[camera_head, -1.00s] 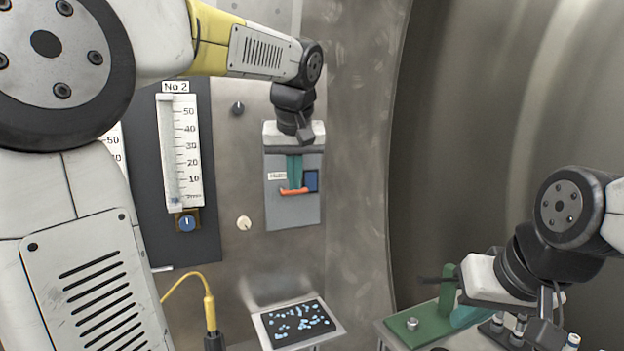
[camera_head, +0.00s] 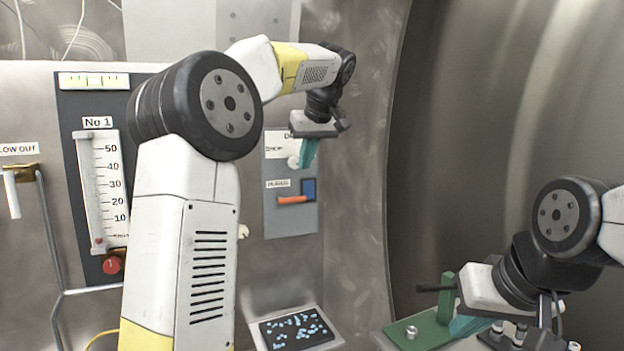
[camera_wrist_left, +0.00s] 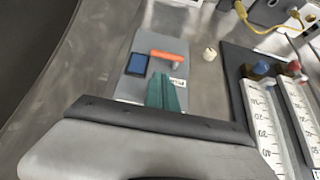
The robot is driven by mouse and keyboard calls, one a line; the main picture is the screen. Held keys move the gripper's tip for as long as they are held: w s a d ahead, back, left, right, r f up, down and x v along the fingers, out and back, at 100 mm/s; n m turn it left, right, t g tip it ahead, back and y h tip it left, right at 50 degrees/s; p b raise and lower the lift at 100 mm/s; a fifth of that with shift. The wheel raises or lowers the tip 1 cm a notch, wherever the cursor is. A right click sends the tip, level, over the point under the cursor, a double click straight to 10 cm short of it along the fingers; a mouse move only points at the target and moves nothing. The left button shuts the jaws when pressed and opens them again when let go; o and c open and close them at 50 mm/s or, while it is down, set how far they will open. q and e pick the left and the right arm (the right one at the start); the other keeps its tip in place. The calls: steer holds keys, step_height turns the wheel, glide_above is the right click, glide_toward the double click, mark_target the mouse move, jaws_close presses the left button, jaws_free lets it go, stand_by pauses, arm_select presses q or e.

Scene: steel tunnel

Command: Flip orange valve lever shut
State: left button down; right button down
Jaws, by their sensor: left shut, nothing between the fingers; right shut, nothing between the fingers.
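The orange lever (camera_head: 291,200) lies roughly horizontal on a grey wall panel (camera_head: 290,222), beside a dark blue square (camera_head: 308,188). In the left wrist view the lever (camera_wrist_left: 170,58) is just beyond my fingertips. My left gripper (camera_head: 305,162), with teal fingers, is shut and empty. It is above the lever and apart from it in the head view. My right gripper (camera_head: 466,326) is shut and empty at the lower right, far from the lever, partly hidden by its own wrist.
A gauge marked No 1 (camera_head: 106,190) with a red knob (camera_head: 112,265) is on the wall at left. A speckled black plate (camera_head: 296,328) is below the panel. A green base with a post (camera_head: 446,297) stands near my right gripper. A white knob (camera_wrist_left: 209,54) is beside the panel.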

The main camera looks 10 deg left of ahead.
mark_target(291, 199)
arm_select(q)
steer(key=x, duration=0.9)
steer(key=shift+f, duration=0.25)
